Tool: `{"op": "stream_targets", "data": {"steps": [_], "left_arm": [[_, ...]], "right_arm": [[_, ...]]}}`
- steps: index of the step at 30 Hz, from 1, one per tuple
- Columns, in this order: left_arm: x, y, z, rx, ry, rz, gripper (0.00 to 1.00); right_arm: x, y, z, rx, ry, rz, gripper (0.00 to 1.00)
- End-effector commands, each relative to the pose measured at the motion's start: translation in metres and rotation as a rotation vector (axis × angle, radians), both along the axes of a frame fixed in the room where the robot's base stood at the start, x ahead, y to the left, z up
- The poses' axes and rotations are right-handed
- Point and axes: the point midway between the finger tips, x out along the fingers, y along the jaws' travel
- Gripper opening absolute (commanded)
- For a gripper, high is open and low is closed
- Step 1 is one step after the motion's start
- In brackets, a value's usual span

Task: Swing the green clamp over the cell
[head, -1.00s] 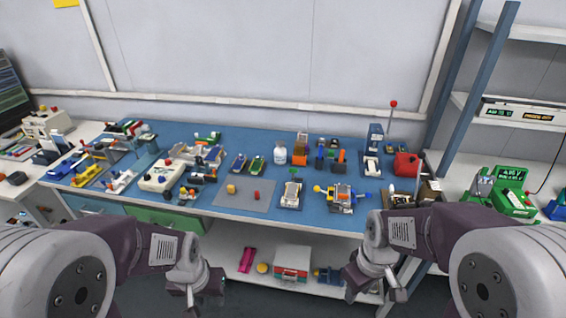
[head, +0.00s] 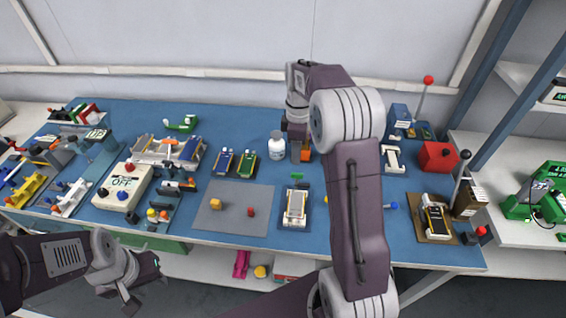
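A silvery flat cell (head: 295,204) lies in a small fixture on the blue table, just right of the grey mat. A small green piece (head: 297,176), which looks like the green clamp, stands at the fixture's far end, off the cell's face. My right gripper (head: 297,148) is beyond the fixture, by an orange block near the white bottle. My own forearm partly covers its fingers, so its opening is unclear. My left gripper (head: 146,284) hangs in front of the table's near edge, empty, with its fingers apart.
My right arm hides the table right of the fixture. A white bottle (head: 276,146), two small boards (head: 236,163) and an orange block (head: 304,152) stand behind it. The grey mat (head: 232,222) carries a yellow and a red block. A red box (head: 437,156) is at right.

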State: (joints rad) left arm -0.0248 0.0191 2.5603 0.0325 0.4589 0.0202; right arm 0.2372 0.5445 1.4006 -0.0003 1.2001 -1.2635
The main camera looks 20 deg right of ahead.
Motion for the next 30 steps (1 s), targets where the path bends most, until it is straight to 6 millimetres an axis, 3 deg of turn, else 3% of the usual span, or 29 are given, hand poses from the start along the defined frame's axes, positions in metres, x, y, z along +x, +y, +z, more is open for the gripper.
{"op": "stream_targets", "data": {"steps": [5,13,18,28,30], "left_arm": [[0.000,0.000,-0.001,0.000,0.000,0.000,0.36],[0.000,0.000,-0.009,0.000,-0.001,0.000,0.36],[0.000,0.000,-0.011,0.000,-0.001,0.000,0.36],[0.000,0.000,-0.011,0.000,-0.001,0.000,0.36],[0.000,0.000,-0.011,0.000,-0.001,0.000,0.36]], "right_arm": [[0.000,-0.002,-0.005,0.000,-0.002,-0.006,0.32],[-0.002,-0.001,-0.060,0.001,0.002,-0.006,0.32],[-0.001,-0.001,-0.083,0.000,-0.002,-0.006,0.32],[-0.001,-0.001,-0.090,-0.001,-0.004,-0.006,0.32],[-0.001,-0.001,-0.090,-0.001,-0.004,-0.006,0.15]]}}
